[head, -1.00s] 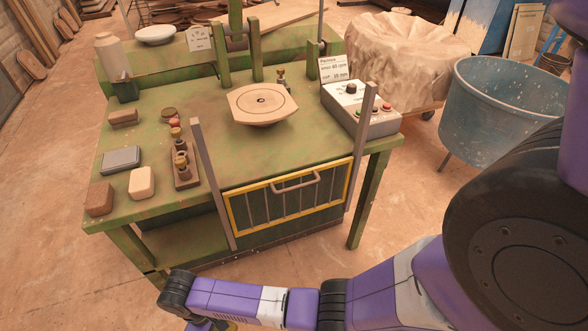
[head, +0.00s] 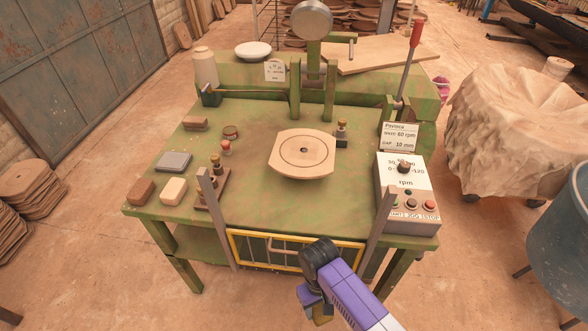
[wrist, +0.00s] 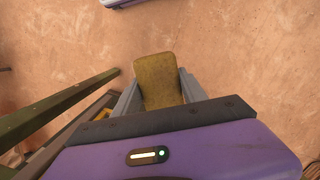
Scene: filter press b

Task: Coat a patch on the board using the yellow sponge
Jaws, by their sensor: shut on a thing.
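My gripper (head: 316,308) is in front of the green table's near edge, at the bottom of the head view. In the wrist view my gripper (wrist: 160,92) is shut on the yellow sponge (wrist: 158,78), a dull mustard block with its free end pointing away over bare floor. The sponge also shows partly in the head view (head: 322,315). A longer plain board (head: 385,55) lies on the raised back part.
A yellow-framed guard (head: 290,250) with a handle stands at the table front between two grey posts (head: 385,225). A control box (head: 405,190) is at the right. Blocks, a grey pad (head: 174,162) and small knobbed parts occupy the left.

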